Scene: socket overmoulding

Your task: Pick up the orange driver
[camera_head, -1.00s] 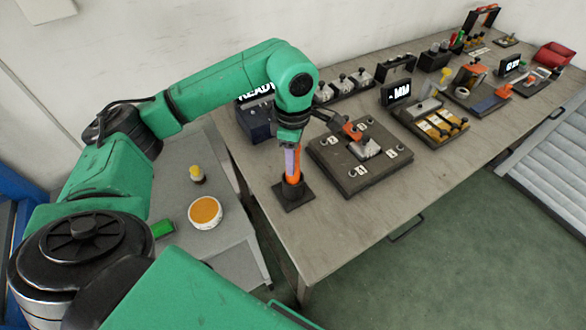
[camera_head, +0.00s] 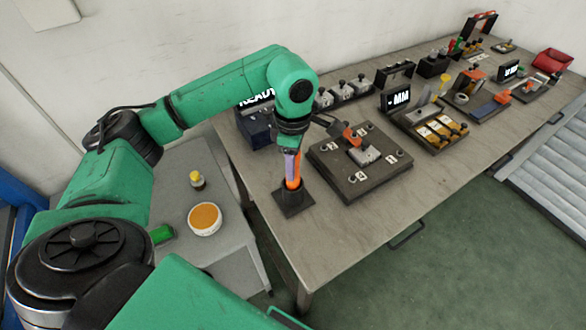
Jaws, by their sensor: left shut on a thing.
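The orange driver (camera_head: 294,171) stands upright in a small black square holder (camera_head: 294,201) near the left front edge of the workbench. My left gripper (camera_head: 292,152) comes down from above and is shut on the upper part of the driver. Its fingers and wrist hide the top of the driver. The driver's lower end is still inside the holder. My right gripper is not in view.
A dark plate with numbered corners and an orange-handled clamp (camera_head: 360,160) lies right of the holder. A "READY" display box (camera_head: 256,122) stands behind. Yellow-topped blocks (camera_head: 438,130) are farther right. A white tub (camera_head: 205,218) sits on the lower grey table.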

